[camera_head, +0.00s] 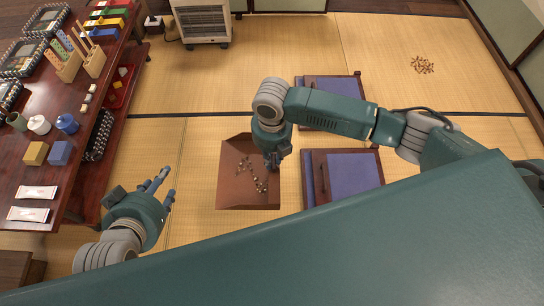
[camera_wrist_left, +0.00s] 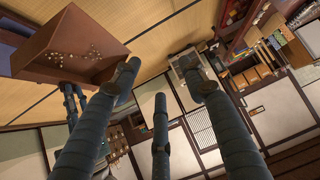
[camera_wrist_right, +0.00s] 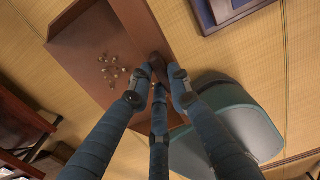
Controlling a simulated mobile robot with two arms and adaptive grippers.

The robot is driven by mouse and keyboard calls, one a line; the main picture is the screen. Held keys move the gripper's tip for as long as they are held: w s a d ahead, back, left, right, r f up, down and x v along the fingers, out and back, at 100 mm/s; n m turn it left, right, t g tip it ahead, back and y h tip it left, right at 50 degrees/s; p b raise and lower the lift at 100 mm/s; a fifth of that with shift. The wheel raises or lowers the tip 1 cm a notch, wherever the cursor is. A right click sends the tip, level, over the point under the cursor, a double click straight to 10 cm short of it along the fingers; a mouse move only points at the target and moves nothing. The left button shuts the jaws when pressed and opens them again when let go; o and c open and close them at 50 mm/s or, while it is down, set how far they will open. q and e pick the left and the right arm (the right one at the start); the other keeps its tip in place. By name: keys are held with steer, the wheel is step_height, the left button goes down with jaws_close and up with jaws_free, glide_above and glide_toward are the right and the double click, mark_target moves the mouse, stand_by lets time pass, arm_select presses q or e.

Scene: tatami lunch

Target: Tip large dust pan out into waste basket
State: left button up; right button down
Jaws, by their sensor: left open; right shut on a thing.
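The large dust pan (camera_head: 232,194) is a brown tray with several pale bits of litter (camera_head: 252,172) in it. It hangs below my right arm and also shows in the left wrist view (camera_wrist_left: 42,68). My right gripper (camera_head: 272,160) is at its right edge. In the right wrist view the right fingers close around a dark handle (camera_wrist_right: 157,64) at the pan's edge (camera_wrist_right: 90,35). My left gripper (camera_head: 163,183) is open and empty, left of the pan and apart from it. I cannot make out a waste basket in any view.
A low red-brown table (camera_head: 95,135) with boxes, cups and packets stands at the left. Blue cushions (camera_head: 353,172) lie on the right. More litter (camera_head: 422,65) lies on the tatami at the upper right. A heater (camera_head: 203,22) stands at the back. The tatami between has free room.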

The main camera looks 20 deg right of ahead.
arm_select(q)
steer(key=s+a+f+g+y+p, duration=0.1)
steer(key=s+a+f+g, duration=0.2)
steer(key=s, duration=0.7)
step_height(320, 180, down, 2)
steer(key=shift+s+a+f+g+p, duration=0.15)
steer(key=shift+g+p, duration=0.2)
steer(key=shift+g, duration=0.65)
arm_select(e)
steer(key=shift+r, duration=0.85)
steer(key=shift+w+r, duration=0.1)
